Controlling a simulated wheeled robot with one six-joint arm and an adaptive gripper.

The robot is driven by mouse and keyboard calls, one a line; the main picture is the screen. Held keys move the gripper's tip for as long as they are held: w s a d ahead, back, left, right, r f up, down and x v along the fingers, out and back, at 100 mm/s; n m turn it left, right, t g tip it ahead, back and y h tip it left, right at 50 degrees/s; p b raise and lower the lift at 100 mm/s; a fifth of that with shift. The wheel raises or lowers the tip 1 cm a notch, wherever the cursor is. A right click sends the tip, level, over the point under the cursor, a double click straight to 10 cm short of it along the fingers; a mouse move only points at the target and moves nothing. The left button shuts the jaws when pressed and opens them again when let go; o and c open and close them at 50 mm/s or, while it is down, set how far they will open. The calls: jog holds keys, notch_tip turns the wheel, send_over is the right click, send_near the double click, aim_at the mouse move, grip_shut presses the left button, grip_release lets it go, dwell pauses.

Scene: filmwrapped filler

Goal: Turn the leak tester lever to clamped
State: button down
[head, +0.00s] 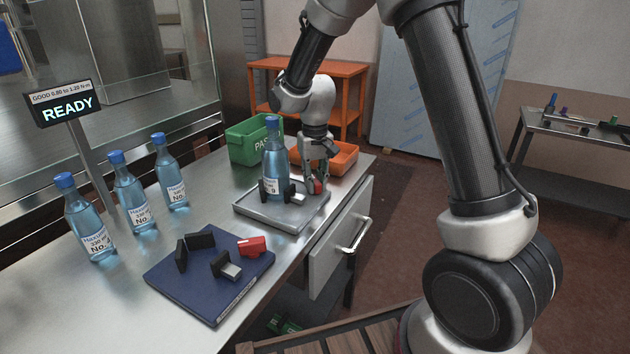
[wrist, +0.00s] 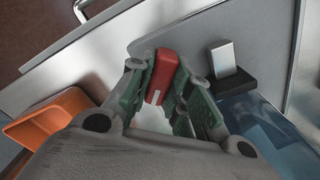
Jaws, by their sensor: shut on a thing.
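A red lever (head: 317,187) stands at the right of a grey metal plate fixture (head: 262,215) on the bench. My gripper (head: 317,176) points down over it, shut on the lever. In the wrist view the red lever (wrist: 162,77) sits between the two finger pads (wrist: 160,88); its lower part is hidden. A blue-capped bottle (head: 273,150) stands upright on the same plate, left of my gripper, among black and silver clamp blocks (head: 294,195). I cannot read any clamped marking.
A dark blue base (head: 212,300) with black blocks and a red part (head: 251,246) lies in front. Several bottles (head: 131,195) stand at the left by a READY display (head: 66,103). A green bin (head: 245,143) and an orange bin (head: 341,157) are behind the plate.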

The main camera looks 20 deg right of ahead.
aim_at(315, 179)
jog(key=shift+m, duration=0.5)
jog(key=c, duration=1.3)
grip_release()
notch_tip(315, 179, up, 12)
